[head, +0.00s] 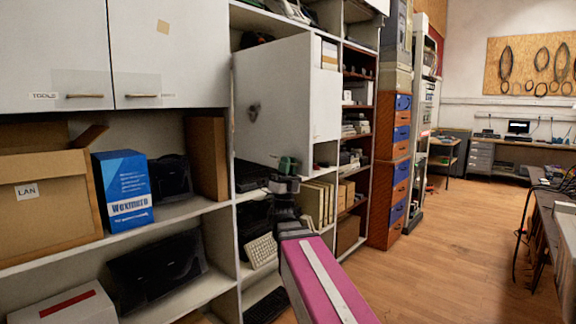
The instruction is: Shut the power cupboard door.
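A white cupboard door (275,95) stands open in the middle of the head view, swung out from the tall shelf unit. The cupboard's inside is mostly hidden behind the door.
Two shut white doors (110,50) are at upper left, one labelled TOOLS. Below them are a LAN carton (45,190) and a blue box (123,190). Orange and blue drawers (392,160) stand right of the shelves. The wooden floor (450,240) is clear; a bench (550,215) lines the right.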

